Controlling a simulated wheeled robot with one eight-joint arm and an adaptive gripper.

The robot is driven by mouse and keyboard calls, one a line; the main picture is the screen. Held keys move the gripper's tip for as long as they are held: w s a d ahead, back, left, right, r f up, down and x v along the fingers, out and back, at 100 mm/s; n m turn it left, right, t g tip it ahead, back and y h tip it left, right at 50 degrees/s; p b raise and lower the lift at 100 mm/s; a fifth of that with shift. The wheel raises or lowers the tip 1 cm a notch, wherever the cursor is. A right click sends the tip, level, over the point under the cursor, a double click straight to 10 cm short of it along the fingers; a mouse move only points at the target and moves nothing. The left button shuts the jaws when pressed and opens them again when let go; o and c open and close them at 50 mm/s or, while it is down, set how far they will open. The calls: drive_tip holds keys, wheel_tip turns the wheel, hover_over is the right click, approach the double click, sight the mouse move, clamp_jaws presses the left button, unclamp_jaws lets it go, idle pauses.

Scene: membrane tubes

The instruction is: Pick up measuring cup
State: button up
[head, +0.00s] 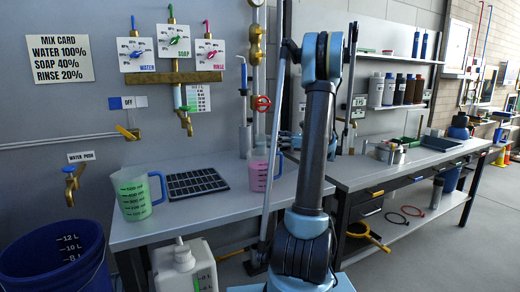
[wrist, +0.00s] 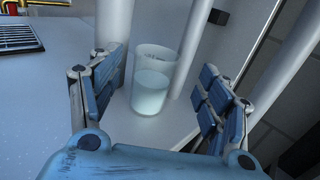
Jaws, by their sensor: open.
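A clear cup (wrist: 153,88) with pale bluish liquid in its lower part stands upright on a light surface in the wrist view. My gripper (wrist: 163,65) is open, with one finger on each side of the cup in the picture. The fingers appear apart from it, and I see nothing held. In the head view, a graduated jug with green liquid (head: 134,195) and a blue handle stands on the left bench. A graduated vessel with pink liquid (head: 259,172) stands farther right, partly behind my arm. I cannot tell which vessel is the measuring cup. My gripper is mostly hidden in the head view.
A dark drain grate (head: 196,183) lies between the two vessels; a grate (wrist: 15,37) also shows in the wrist view. Light vertical pipes (wrist: 198,48) stand close to the clear cup.

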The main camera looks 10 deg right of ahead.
sight(261, 138)
drive_tip(key=shift+x, duration=3.3)
drive_tip(key=shift+s+f, duration=0.15)
drive_tip(key=c, duration=1.3)
drive_tip(key=shift+c, duration=0.2)
